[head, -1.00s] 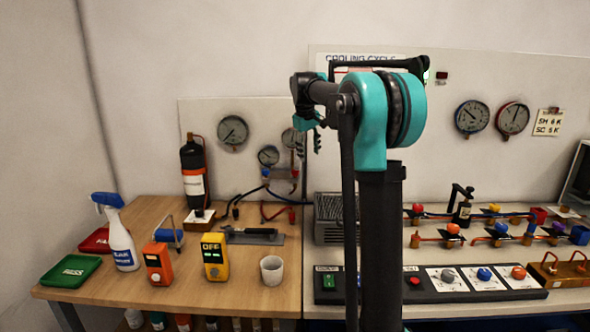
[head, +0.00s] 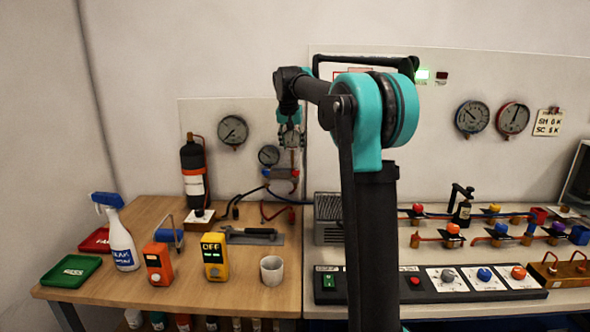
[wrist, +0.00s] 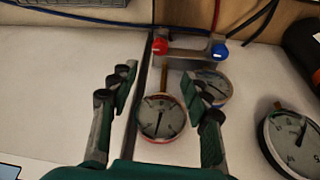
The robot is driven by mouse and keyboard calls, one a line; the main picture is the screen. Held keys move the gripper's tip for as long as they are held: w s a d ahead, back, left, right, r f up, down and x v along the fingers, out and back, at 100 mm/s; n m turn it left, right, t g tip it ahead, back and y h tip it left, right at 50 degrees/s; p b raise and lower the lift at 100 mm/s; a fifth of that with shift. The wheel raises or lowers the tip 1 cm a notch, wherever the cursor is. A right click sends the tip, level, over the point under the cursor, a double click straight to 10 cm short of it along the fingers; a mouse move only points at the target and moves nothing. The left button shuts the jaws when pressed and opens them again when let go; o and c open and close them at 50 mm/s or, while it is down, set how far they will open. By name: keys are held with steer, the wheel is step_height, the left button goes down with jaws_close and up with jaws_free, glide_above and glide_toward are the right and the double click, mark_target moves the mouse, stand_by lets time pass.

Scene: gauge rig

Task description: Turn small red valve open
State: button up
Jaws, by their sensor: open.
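A small red valve knob (wrist: 160,46) sits on one end of the grey gauge manifold (wrist: 190,55), with a blue knob (wrist: 219,51) on the other end. In the head view the red knob (head: 295,173) is at the manifold's right end, on the wall panel above the wooden bench. My gripper (head: 290,142) is above the manifold, in front of the gauges. In the wrist view my gripper (wrist: 160,85) has its two fingers wide apart with nothing held. The red knob lies beyond the fingertips, apart from them.
A red-rimmed gauge (wrist: 162,117) and a second gauge (wrist: 211,87) show between and behind the fingers. Another gauge (wrist: 290,140) is at the right. Hoses (head: 255,190) run below the manifold. A black bottle (head: 193,165) stands to its left.

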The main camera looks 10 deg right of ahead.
mark_target(295, 170)
steer(key=x, duration=1.2)
steer(key=shift+d+f, duration=0.1)
steer(key=shift+f, duration=0.1)
jaws_close()
